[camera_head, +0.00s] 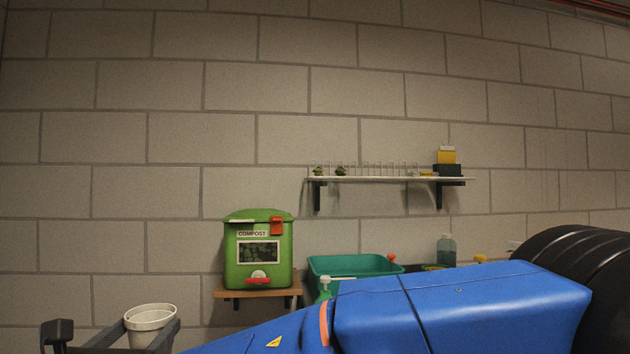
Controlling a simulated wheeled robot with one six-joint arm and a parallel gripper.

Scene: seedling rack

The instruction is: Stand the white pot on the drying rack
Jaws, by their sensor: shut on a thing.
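The white pot (150,318) is at the lower left, its open rim facing up and looking about upright. My gripper (146,335) is shut on it, with dark fingers on either side. The pot's lower part is cut off by the frame edge. A pale wall shelf (390,179) with a row of thin clear uprights is at the upper right, well above and apart from the pot. It may be the drying rack, but I cannot tell for sure.
Small green plants (340,170) stand at the shelf's left end, a yellow-and-black item (447,162) at its right. A green compost bin (258,254) sits on a wooden shelf (228,293). A green tray (345,264) and a bottle (446,250) are behind my blue arm.

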